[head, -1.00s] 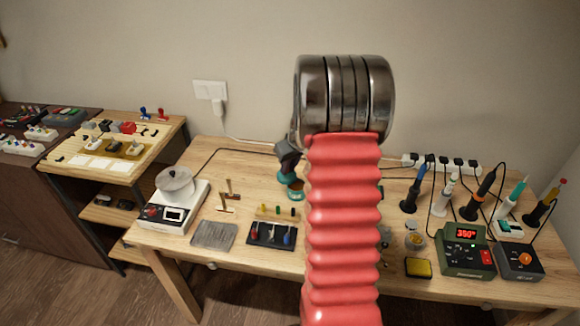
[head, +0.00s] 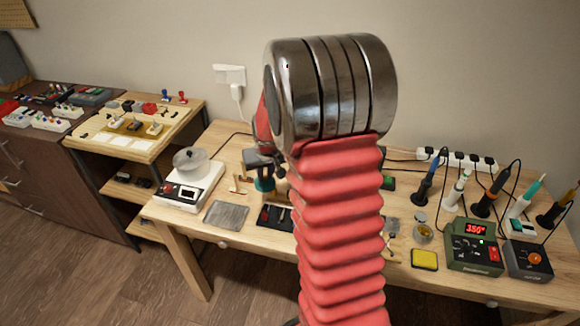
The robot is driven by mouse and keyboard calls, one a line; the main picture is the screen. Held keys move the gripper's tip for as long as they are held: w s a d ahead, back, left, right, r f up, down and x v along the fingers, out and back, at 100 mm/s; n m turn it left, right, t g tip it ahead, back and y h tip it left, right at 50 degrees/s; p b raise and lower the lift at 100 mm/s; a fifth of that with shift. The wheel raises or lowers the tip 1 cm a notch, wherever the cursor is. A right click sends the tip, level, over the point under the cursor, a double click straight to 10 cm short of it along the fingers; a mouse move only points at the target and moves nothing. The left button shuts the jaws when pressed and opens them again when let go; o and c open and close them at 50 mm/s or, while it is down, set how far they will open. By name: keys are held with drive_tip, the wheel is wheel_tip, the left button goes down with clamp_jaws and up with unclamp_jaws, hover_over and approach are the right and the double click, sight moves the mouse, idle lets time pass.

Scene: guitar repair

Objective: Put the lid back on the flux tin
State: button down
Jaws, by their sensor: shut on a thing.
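My gripper (head: 264,160) is dark grey and shows at the left of my red arm, over the back middle of the workbench. It is shut on a small teal piece, which looks like the lid (head: 264,184) and hangs just under the jaws. Its exact outline is too small to tell. The open flux tin cannot be made out now; the place where a teal round tin with brown content stood appears covered by my arm.
The workbench (head: 225,165) carries a scale (head: 188,180) at left and a grey pad (head: 227,214). A screwdriver tray (head: 275,216) lies below the gripper. At right are a brass-wool pot (head: 423,233), a yellow sponge (head: 424,259), a soldering station (head: 473,247) and several irons.

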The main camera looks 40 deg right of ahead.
drive_tip(key=w+a+r+n+y, duration=0.1)
drive_tip(key=a+r+n, duration=0.1)
drive_tip(key=a, duration=1.9)
drive_tip(key=shift+a+r+n, duration=0.2)
drive_tip(key=shift+a+n, duration=0.15)
drive_tip(key=shift+n, duration=0.55)
